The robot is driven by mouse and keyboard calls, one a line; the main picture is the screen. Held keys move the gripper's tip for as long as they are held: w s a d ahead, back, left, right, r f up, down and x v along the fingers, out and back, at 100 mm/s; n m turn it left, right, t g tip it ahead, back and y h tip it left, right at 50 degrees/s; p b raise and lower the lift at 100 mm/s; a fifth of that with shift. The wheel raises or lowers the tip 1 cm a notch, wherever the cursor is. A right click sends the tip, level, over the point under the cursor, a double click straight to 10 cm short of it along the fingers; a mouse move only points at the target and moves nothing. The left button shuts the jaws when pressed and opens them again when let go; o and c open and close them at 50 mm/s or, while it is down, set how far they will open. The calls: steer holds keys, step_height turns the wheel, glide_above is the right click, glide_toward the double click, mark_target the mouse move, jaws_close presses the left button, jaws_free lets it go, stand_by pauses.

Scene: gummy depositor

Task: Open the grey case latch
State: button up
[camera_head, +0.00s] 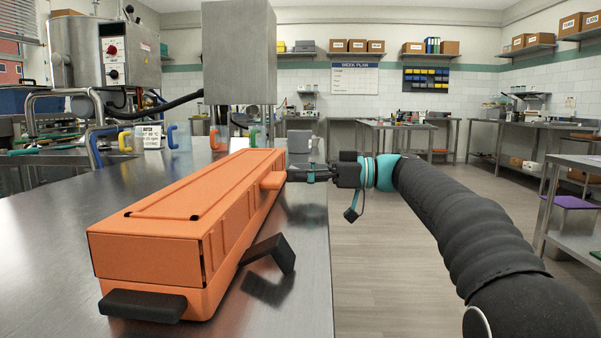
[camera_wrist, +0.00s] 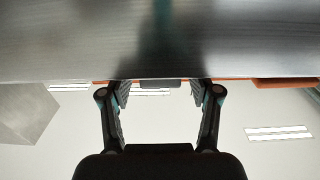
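A long orange case (camera_head: 190,212) lies on the steel table. In the head view one dark grey latch (camera_head: 148,304) sticks out at its near end, and another dark grey flap (camera_head: 270,252) stands out from its right side. An orange block-like part (camera_head: 272,180) juts from the same side farther back. My gripper (camera_head: 290,176) is beside this part, pointing left at the case; contact is unclear. In the wrist view my gripper (camera_wrist: 161,94) is open, fingertips apart, with a small grey piece (camera_wrist: 160,84) seen between them, against a thin orange strip.
The steel table (camera_head: 50,270) has bare room left of the case. A grey block (camera_head: 299,145) stands behind the case's far end, with a large steel box (camera_head: 240,50) above. Coloured-handled jugs (camera_head: 180,138) stand at the back left. Open floor (camera_head: 390,270) lies to the right.

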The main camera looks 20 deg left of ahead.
steer(key=c, duration=1.1)
steer(key=f+b, duration=0.1)
steer(key=b, duration=0.2)
steer(key=shift+d+y, duration=0.1)
steer(key=shift+y, duration=0.3)
steer(key=shift+d+f+y+b, duration=0.15)
steer(key=shift+y+b, duration=0.35)
steer(key=shift+b, duration=0.5)
steer(key=shift+w+d+g+y, duration=0.1)
steer(key=shift+g+y, duration=0.3)
steer(key=shift+y, duration=0.1)
steer(key=o, duration=1.2)
steer(key=v, duration=1.2)
